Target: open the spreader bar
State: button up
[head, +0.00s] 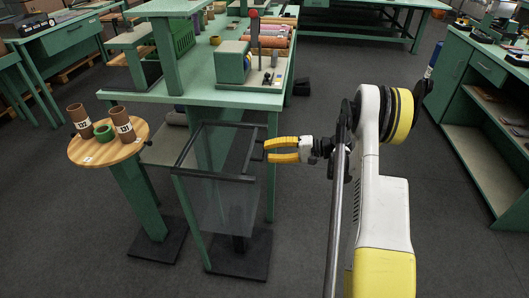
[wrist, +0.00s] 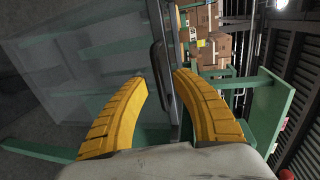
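A dark rectangular frame (head: 216,178) with a clear panel (head: 226,205) stands on green posts in front of the green table; I take it to be the spreader bar, though no label shows. My gripper (head: 268,150), with yellow fingers, is at its right side, pointing left. In the wrist view my gripper (wrist: 163,78) is open, one finger on each side of a dark upright handle (wrist: 159,72) on the frame's edge. Whether the fingertips reach past the handle is hard to tell.
A round wooden stand (head: 104,152) holding brown tubes (head: 122,122) and a green ring is left of the frame. The green table (head: 190,92) behind carries a machine with a red-knobbed lever (head: 253,30) and rolls. Open floor (head: 300,245) lies in front; a green cabinet (head: 455,85) stands at right.

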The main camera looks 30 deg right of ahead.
jog(key=v, duration=1)
jog(key=shift+r, duration=0.1)
jog(key=s+a+r+n+g+h, duration=0.1)
jog(key=a+r+g+h, duration=0.15)
jog(key=a+r, duration=0.5)
jog(key=s+a+r+g+h, duration=0.1)
jog(key=a+r+h, duration=0.3)
jog(key=a, duration=0.6)
jog(key=s+a+r+n+h, duration=0.1)
jog(key=s+a+n+h, duration=0.2)
jog(key=s, duration=0.7)
jog(key=s+a+r+n+t+h, duration=0.1)
jog(key=s+a, duration=0.4)
jog(key=s, duration=0.6)
jog(key=shift+r+n+h, duration=0.7)
jog(key=shift+n+h, duration=0.35)
jog(key=shift+n, duration=0.05)
